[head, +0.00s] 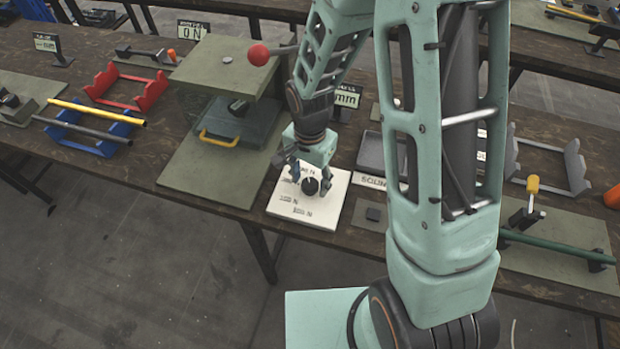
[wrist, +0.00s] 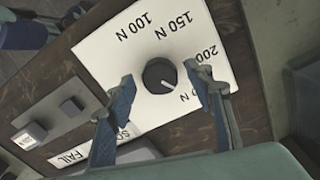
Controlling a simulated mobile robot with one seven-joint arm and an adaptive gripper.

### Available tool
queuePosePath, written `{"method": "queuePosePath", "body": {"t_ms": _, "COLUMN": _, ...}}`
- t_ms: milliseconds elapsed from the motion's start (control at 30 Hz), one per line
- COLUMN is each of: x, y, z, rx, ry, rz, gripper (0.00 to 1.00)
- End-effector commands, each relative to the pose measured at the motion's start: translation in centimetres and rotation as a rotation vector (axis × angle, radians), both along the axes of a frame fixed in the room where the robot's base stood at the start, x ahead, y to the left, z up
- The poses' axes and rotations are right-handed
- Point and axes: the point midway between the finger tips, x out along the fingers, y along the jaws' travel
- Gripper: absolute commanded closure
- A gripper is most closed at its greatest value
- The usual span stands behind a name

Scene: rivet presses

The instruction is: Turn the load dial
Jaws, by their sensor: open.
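The load dial is a round black knob (wrist: 160,75) on a white plate (wrist: 100,50) printed with 100 N, 150 N and a partly covered 200 marking. A white pointer line on the knob points to the lower right in the wrist view, toward lettering partly hidden by a finger. In the head view the knob (head: 310,187) and plate (head: 285,205) lie near the table's front edge. My gripper (wrist: 164,78) is open over the plate, its fingers on either side of the knob in the wrist view. Whether a finger touches the knob cannot be told.
A press with a red-ball lever (head: 258,55) stands left of the plate, with a yellow-handled tray (head: 220,138) beneath its top. Red (head: 128,88) and blue racks (head: 85,130) are farther left.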

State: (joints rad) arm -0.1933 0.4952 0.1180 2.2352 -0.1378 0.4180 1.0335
Motion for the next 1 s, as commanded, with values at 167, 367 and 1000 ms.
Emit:
{"method": "queuePosePath", "body": {"t_ms": 167, "x": 0.00, "y": -0.01, "z": -0.04, "rx": 0.000, "ry": 0.000, "rz": 0.000, "gripper": 0.52}}
{"method": "queuePosePath", "body": {"t_ms": 367, "x": 0.01, "y": -0.02, "z": -0.02, "rx": 0.000, "ry": 0.000, "rz": 0.000, "gripper": 0.67}}
{"method": "queuePosePath", "body": {"t_ms": 1000, "x": 0.06, "y": -0.02, "z": -0.07, "rx": 0.000, "ry": -0.001, "rz": 0.078, "gripper": 0.94}}
